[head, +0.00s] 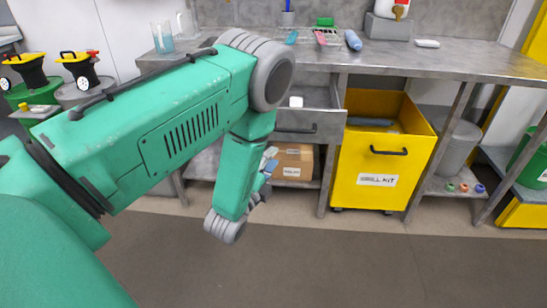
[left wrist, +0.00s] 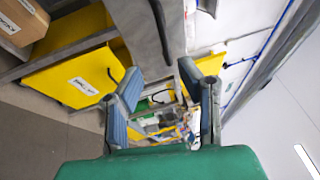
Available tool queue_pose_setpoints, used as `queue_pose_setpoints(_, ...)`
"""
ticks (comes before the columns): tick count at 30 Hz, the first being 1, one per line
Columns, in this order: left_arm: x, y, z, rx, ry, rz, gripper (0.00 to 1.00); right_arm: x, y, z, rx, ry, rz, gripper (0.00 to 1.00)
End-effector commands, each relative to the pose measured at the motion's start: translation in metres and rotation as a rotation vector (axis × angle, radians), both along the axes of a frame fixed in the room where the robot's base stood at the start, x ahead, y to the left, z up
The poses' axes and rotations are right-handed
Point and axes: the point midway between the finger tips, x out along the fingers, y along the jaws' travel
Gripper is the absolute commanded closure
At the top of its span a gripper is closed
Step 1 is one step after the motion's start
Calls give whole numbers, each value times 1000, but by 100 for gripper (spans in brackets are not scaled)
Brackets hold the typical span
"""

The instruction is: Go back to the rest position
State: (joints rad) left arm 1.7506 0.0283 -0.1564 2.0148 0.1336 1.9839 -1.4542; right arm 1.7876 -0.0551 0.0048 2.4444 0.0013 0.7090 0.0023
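My left arm, green with grey joints, fills the left half of the head view, bent with its lower part hanging down. My left gripper (head: 266,175) shows only in part there, behind that lower part, in front of the bench. In the left wrist view the left gripper (left wrist: 161,75) has its two blue-grey fingers well apart, with nothing between them. My right gripper is in neither view.
A steel bench (head: 460,62) spans the back, with a drawer (head: 310,122) pulled out. A yellow spill kit bin (head: 378,170) stands under it, and a cardboard box (head: 293,160) lies on the lower shelf. The floor (head: 400,265) in front is clear.

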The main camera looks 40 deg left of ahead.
Motion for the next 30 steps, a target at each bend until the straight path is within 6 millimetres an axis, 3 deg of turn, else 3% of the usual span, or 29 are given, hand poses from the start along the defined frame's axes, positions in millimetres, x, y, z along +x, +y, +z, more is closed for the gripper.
queue_pose_setpoints(11, -2, -2, -7, -44, 34, -5, 67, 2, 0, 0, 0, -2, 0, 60)
queue_pose_setpoints(14, -12, -9, -35, -202, 159, -7, 67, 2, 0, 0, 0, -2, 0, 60)
queue_pose_setpoints(16, -30, -18, -67, -394, 305, 12, 67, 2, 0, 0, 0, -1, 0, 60)
queue_pose_setpoints(20, -94, -45, -133, -815, 633, 156, 67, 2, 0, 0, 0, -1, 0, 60)
queue_pose_setpoints(22, -139, -60, -159, -1012, 787, 288, 67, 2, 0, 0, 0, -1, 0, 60)
queue_pose_setpoints(27, -241, -87, -186, -1313, 1041, 662, 67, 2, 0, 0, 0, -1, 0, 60)
queue_pose_setpoints(30, -282, -95, -186, -1389, 1113, 839, 67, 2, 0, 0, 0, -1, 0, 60)
